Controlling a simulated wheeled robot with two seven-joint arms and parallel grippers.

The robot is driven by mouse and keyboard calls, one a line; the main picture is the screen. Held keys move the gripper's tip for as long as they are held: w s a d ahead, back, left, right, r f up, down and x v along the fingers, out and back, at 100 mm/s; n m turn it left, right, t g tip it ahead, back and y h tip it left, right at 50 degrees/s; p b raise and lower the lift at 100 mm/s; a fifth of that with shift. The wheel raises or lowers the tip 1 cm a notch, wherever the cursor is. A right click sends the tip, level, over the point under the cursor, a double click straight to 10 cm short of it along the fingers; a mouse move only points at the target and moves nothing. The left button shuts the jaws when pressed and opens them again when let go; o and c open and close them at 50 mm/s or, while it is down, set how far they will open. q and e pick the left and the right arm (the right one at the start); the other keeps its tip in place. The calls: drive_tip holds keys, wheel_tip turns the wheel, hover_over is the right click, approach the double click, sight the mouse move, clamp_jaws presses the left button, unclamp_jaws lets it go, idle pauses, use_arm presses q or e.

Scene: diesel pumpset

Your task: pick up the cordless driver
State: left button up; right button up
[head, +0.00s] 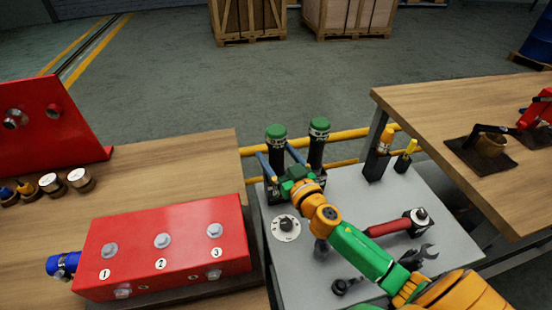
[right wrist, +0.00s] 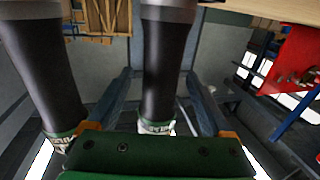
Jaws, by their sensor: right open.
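Two black upright cylinders with green caps stand at the far left corner of the grey cart top; they look like cordless drivers, the left one (head: 277,139) and the right one (head: 318,140). My right gripper (head: 278,160) is open, with its blue fingers on either side of the left cylinder. In the right wrist view one dark cylinder (right wrist: 165,70) stands between the fingers (right wrist: 160,95), and the other (right wrist: 45,70) is outside them to the left. I cannot tell whether the fingers touch it. My left gripper is out of view.
The grey cart top (head: 350,190) also holds a red-handled tool (head: 390,228), a round dial (head: 286,227) and yellow-topped tools (head: 384,145). A red block (head: 165,245) is on the left wooden bench. Another bench (head: 450,110) stands at right. A yellow rail (head: 345,135) runs behind.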

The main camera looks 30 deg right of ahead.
drive_tip(key=shift+w+f, duration=0.2)
drive_tip(key=shift+w, duration=0.1)
drive_tip(key=shift+s+r, duration=0.1)
drive_tip(key=shift+s, duration=0.1)
drive_tip(key=c, duration=0.6)
clamp_jaws()
drive_tip(key=shift+r, duration=0.1)
